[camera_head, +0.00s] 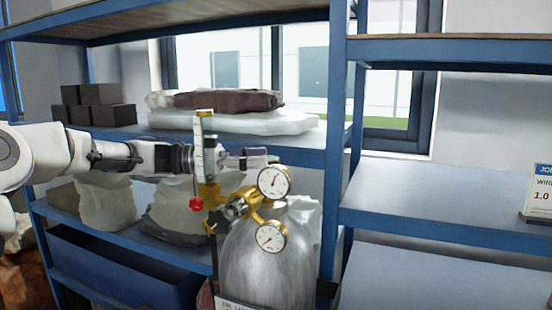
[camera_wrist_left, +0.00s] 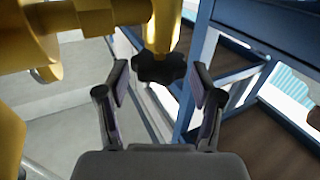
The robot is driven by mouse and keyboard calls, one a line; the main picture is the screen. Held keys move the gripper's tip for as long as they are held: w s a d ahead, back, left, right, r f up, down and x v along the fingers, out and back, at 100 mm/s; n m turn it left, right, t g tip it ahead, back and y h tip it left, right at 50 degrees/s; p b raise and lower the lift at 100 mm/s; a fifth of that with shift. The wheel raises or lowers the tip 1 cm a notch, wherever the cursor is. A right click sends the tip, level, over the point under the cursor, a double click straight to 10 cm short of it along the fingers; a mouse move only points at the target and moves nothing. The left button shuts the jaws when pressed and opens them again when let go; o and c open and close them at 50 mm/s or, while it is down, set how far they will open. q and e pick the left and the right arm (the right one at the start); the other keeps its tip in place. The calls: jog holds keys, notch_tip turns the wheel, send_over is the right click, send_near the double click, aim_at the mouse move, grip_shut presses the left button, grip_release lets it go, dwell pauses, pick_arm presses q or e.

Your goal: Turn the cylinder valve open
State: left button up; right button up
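A grey gas cylinder (camera_head: 262,268) stands upright in front of the shelves, with a brass valve and regulator (camera_head: 262,212) on top. Two round white gauges, an upper one (camera_head: 274,181) and a lower one (camera_head: 270,236), sit on the brass. A clear upright flow tube (camera_head: 199,150) has a red knob (camera_head: 196,204) below it. My left gripper (camera_head: 258,158) is behind the flow tube, above the cylinder top. In the left wrist view, my left gripper (camera_wrist_left: 158,88) is open. A black lobed knob (camera_wrist_left: 158,68) on a brass stem shows beyond and between its fingertips; contact is not clear.
A blue shelf rack (camera_head: 338,130) stands behind, holding dark boxes (camera_head: 95,105) and stacked sacks (camera_head: 235,122). A blue bin (camera_head: 125,268) is at lower left. The right shelf (camera_head: 440,200) is mostly clear, with a sign (camera_head: 539,195) at its edge.

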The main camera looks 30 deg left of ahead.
aim_at(276, 159)
pick_arm(q)
jog(key=d+n+g, duration=0.1)
jog(key=n+g, duration=0.1)
jog(key=n, duration=0.8)
jog(key=d+n+g+h+p, duration=0.1)
jog(key=n+g, duration=0.1)
jog(key=n, duration=0.9)
jog(key=w+d+n+g+h+p, duration=0.1)
jog(key=d+n+g, duration=0.1)
jog(key=n, duration=0.8)
jog(key=shift+f+n, duration=0.3)
jog(key=shift+f, duration=0.1)
jog(key=shift+w+d+f, duration=0.1)
jog(key=shift+w+d, duration=0.05)
jog(key=shift+d, duration=0.1)
jog(key=shift+f, duration=0.1)
